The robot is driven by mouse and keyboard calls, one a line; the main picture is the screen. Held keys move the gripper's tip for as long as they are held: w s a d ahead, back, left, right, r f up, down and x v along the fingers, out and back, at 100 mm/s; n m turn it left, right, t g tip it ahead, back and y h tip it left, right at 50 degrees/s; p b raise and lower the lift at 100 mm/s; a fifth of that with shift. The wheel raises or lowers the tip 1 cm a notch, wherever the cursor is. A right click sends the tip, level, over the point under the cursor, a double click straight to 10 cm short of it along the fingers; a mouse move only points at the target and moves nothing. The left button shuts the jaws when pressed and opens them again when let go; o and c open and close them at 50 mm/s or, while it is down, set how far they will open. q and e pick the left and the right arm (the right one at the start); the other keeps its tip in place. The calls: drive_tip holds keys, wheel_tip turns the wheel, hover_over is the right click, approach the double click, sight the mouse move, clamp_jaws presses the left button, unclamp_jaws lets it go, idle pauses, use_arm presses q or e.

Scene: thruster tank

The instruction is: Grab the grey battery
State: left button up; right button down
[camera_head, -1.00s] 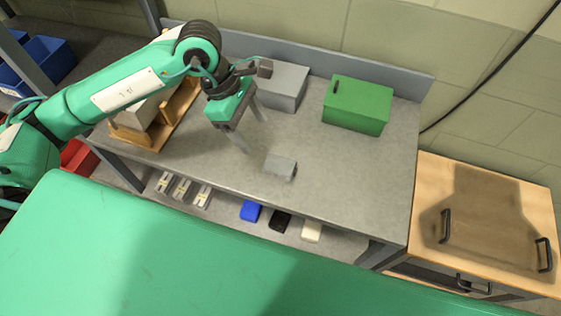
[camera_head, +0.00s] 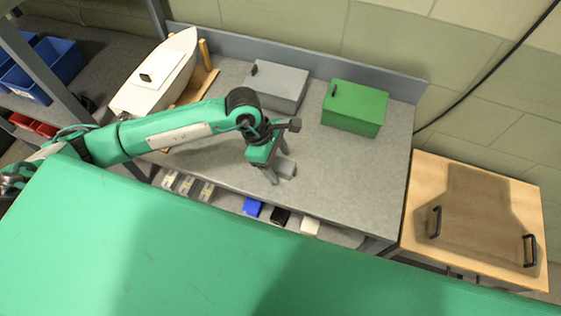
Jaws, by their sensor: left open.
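The grey battery, a small grey block (camera_head: 288,168), lies on the grey workbench (camera_head: 340,175) near its front edge, partly hidden by my gripper. My left gripper (camera_head: 279,168) is open, pointing down, with its fingers right at the block. One finger shows at the block's near left side; I cannot tell whether it touches the block. My right gripper is not in view.
A grey box (camera_head: 277,88) and a green box (camera_head: 354,108) stand at the back of the bench. A white boat hull (camera_head: 160,75) rests on a wooden stand at left. The bench's right part is clear.

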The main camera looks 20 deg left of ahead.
use_arm(q)
drive_tip(key=shift+f, duration=0.15)
drive_tip(key=c, duration=1.3)
